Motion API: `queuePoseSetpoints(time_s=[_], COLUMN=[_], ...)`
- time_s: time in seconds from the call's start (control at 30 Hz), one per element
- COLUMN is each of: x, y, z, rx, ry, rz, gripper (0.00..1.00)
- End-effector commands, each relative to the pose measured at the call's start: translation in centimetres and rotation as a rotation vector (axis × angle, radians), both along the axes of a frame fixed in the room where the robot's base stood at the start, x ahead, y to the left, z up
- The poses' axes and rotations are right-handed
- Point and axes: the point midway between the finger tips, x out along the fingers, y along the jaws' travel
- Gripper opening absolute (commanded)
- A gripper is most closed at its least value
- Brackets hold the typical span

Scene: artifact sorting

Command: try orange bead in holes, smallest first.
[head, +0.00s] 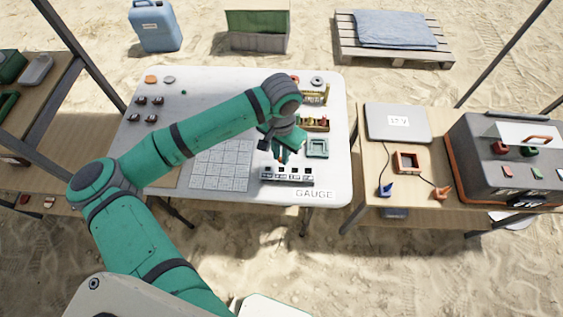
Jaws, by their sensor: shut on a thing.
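My gripper (283,156) points down just above and behind the gauge (287,181), near the front right of the white table. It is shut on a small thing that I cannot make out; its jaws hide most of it. The gauge is a pale block with several dark holes along a row, and the word GAUGE is printed on the table in front of it. I cannot pick out an orange bead with certainty. A flat orange piece (151,79) lies at the table's far left.
A green square tray (318,148) sits right of my gripper. Yellowish trays (315,125) stand behind it. A printed grid (222,165) lies left of the gauge. Several small dark pieces (140,101) lie at the left. A wooden table (408,206) with devices stands to the right.

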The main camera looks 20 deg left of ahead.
Motion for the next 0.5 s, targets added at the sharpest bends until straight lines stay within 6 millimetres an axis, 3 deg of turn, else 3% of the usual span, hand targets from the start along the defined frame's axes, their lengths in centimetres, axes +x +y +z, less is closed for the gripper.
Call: queuePoseSetpoints(time_s=[0.17, 0.5], x=[0.01, 0.02], y=[-0.06, -0.05], z=[-0.04, -0.11], rx=[-0.002, 0.000], ry=[0.000, -0.001], rz=[-0.178, -0.710], gripper=[0.03, 0.03])
